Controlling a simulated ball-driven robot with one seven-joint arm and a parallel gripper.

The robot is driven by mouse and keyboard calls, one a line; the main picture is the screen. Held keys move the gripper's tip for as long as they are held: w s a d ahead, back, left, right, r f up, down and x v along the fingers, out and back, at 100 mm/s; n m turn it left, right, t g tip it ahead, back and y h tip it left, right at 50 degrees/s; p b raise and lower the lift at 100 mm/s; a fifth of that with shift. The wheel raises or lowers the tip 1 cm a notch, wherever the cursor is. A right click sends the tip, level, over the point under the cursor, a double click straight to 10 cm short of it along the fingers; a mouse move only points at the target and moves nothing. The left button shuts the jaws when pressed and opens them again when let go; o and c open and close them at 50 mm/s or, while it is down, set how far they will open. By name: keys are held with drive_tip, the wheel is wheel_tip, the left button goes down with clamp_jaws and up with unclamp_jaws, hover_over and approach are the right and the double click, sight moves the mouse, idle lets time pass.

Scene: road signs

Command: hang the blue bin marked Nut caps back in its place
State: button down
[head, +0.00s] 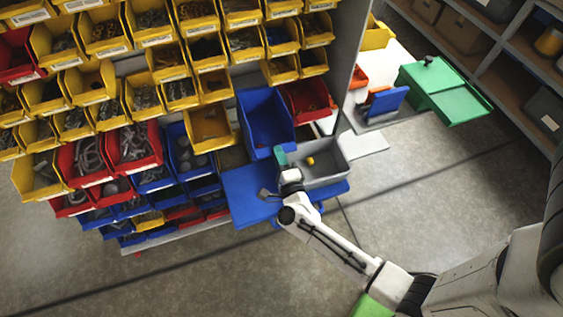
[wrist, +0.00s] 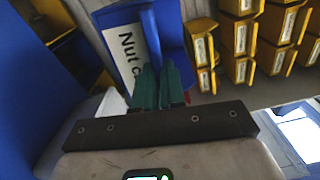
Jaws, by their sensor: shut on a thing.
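The blue bin (head: 266,122) is tilted in front of the lower right of the rack, with its open inside showing. In the wrist view, the blue bin (wrist: 170,35) has a white label (wrist: 127,50) reading "Nut c", the rest hidden by the fingers. My gripper (head: 281,158) is at the bin's lower front edge. Its green fingers (wrist: 158,88) are shut on the bin's front by the label. I cannot tell whether the bin's back touches the rack.
Yellow bins (head: 210,85) fill the rack around it. A red bin (head: 307,100) is close on the right. Below are a blue platform (head: 245,197) and a grey tray (head: 330,170) holding a small yellow thing (head: 310,161). A green box (head: 445,90) stands further right. The floor in front is clear.

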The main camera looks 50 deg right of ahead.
drive_tip(key=b, duration=0.3)
hover_over(270, 138)
drive_tip(key=shift+w+a, duration=0.2)
drive_tip(key=shift+a, duration=0.1)
idle(0.4)
drive_tip(key=shift+s+d+f, duration=0.15)
drive_tip(key=shift+s+d, duration=0.05)
drive_tip(key=shift+d, duration=0.15)
idle(0.7)
drive_tip(key=shift+f+b, duration=1)
drive_tip(key=shift+b, duration=0.1)
idle(0.5)
drive_tip(key=c, duration=1.1)
unclamp_jaws()
drive_tip(key=shift+s+a, duration=0.1)
drive_tip(key=p+v, duration=0.1)
drive_tip(key=v, duration=0.9)
drive_tip(key=shift+s+a, duration=0.2)
drive_tip(key=shift+s, duration=0.05)
